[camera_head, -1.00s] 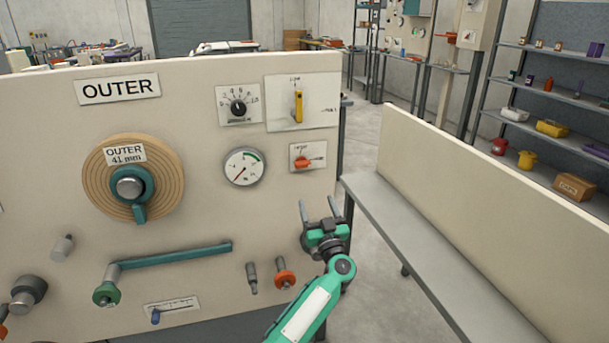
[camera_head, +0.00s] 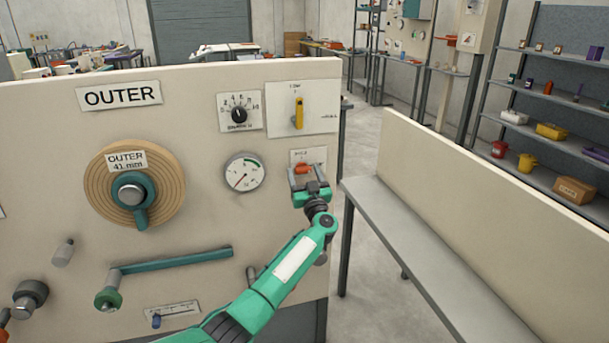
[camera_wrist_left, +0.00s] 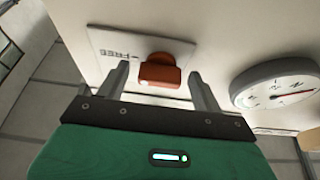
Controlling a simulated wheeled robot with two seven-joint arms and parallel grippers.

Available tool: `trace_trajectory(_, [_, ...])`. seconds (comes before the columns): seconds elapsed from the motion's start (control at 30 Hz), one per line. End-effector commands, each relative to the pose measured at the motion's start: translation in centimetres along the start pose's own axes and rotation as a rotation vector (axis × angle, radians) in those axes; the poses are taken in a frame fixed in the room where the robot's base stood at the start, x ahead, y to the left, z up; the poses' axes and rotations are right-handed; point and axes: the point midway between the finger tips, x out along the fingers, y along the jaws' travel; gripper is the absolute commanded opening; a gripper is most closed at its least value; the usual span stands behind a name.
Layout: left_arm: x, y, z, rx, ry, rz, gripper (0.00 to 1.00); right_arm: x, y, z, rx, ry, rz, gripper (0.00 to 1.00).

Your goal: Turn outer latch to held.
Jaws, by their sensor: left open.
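The outer latch (camera_head: 303,168) is an orange-red knob on a white plate on the right part of the upright OUTER panel (camera_head: 215,200). In the left wrist view the latch (camera_wrist_left: 160,72) sits between and just beyond my left gripper's fingertips (camera_wrist_left: 160,82). The word FREE shows on its plate (camera_wrist_left: 112,60). My left gripper (camera_head: 306,176) is open, with one finger on each side of the latch; I cannot tell whether they touch it. In the head view the gripper covers the lower part of the plate. My right gripper is not in view.
A round gauge (camera_head: 245,172) is left of the latch. A yellow lever (camera_head: 299,112) and a black dial (camera_head: 239,114) are above. A teal crank bar (camera_head: 175,258) is lower left. A grey bench (camera_head: 440,265) stands to the right, beyond a floor gap.

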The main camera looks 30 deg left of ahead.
Motion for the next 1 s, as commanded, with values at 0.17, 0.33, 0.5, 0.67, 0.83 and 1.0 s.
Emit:
trace_trajectory(0.17, [0.00,0.00,0.02,0.000,0.000,0.001,0.67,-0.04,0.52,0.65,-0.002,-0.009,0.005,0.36])
trace_trajectory(0.33, [-0.01,0.01,0.01,0.000,0.000,0.001,0.42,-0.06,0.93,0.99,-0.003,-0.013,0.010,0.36])
trace_trajectory(0.5, [-0.02,0.00,0.02,0.000,0.000,0.000,0.23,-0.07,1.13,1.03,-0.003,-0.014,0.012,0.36])
trace_trajectory(0.67, [-0.05,0.03,0.06,-0.012,-0.001,-0.005,0.23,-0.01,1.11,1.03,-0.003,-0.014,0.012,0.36])
trace_trajectory(0.83, [-0.12,0.12,0.12,-0.063,-0.002,-0.026,0.23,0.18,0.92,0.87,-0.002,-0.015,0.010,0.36])
trace_trajectory(1.0, [-0.20,0.26,0.20,-0.164,-0.004,-0.067,0.23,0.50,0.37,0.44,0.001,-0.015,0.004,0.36])
